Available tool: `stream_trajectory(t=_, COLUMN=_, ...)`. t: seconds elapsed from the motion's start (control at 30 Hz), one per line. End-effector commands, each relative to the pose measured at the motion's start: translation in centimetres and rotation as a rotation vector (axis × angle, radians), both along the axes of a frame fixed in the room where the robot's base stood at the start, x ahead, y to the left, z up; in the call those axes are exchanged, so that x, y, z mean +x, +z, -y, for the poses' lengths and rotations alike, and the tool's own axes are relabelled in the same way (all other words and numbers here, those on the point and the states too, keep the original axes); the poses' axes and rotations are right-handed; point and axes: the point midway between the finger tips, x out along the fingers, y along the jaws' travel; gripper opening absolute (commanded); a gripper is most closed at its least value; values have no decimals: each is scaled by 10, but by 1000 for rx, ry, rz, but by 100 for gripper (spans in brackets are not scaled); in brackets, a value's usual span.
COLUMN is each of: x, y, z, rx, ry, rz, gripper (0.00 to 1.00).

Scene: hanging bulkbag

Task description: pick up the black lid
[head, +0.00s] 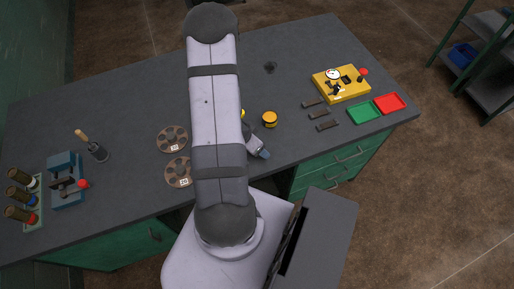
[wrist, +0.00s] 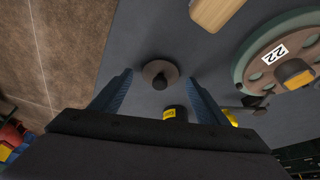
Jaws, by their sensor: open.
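The black lid (wrist: 160,73) is a small dark disc with a knob in the middle. It lies on the grey bench top in the wrist view. My gripper (wrist: 159,86) is open, with its two blue-grey fingers left and right of the lid in the picture. The lid appears beyond the fingertips, and nothing is held; the exact gap is unclear. In the head view a small black round thing (head: 270,67) on the far part of the bench looks like the same lid.
A black can with a yellow label (wrist: 175,113) stands close by the right finger. A large reel marked 22 (wrist: 258,67) and a wooden piece (wrist: 215,12) are at the right. A yellow gauge box (head: 341,84) and green tray (head: 364,112) sit at the bench's right end.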

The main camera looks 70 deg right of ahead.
Motion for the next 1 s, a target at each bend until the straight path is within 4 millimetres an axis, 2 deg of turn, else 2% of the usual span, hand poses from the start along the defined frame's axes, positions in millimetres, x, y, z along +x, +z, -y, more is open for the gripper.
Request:
stream_trajectory(t=0.3, x=-1, y=-4, z=2, rx=0, ry=0, rz=0, gripper=69)
stream_trajectory(t=0.33, x=-1, y=-4, z=1, rx=0, ry=0, rz=0, gripper=64)
stream_trajectory(t=0.5, x=-1, y=-4, z=1, rx=0, ry=0, rz=0, gripper=26)
stream_trajectory(t=0.87, x=-1, y=-2, z=1, rx=0, ry=0, rz=1, gripper=26)
stream_trajectory(t=1.0, x=0, y=6, z=2, rx=-2, ry=-1, rz=0, gripper=26)
